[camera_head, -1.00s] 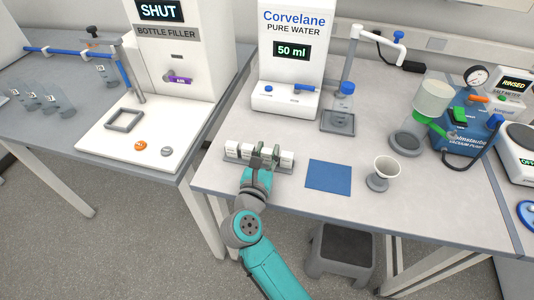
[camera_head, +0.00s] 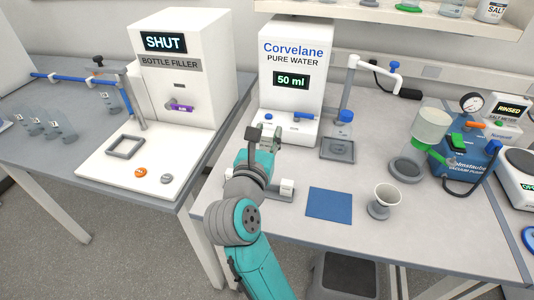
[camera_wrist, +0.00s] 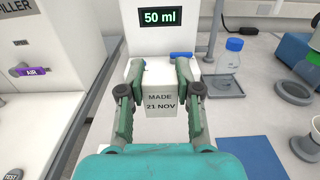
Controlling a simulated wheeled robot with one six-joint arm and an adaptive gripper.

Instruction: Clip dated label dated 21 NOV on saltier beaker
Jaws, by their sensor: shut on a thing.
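My gripper (camera_head: 264,142) is raised above the table in front of the water dispenser. In the wrist view my gripper (camera_wrist: 158,92) is shut on a white label block (camera_wrist: 160,104) that reads "MADE 21 NOV". The label rack (camera_head: 283,196) lies on the table, mostly hidden behind my arm; a white label (camera_head: 287,186) shows at its right end. Several clear beakers (camera_head: 45,127) stand on the left bench, and another beaker (camera_head: 110,101) stands near the blue rail. Which beaker is saltier cannot be told.
The bottle filler (camera_head: 182,62) reads "SHUT" and the pure water dispenser (camera_head: 290,75) reads "50 ml". A blue mat (camera_head: 329,205), a white funnel cup (camera_head: 386,196), a vacuum pump (camera_head: 463,148) and a salt meter (camera_head: 507,112) reading "RINSED" are to the right.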

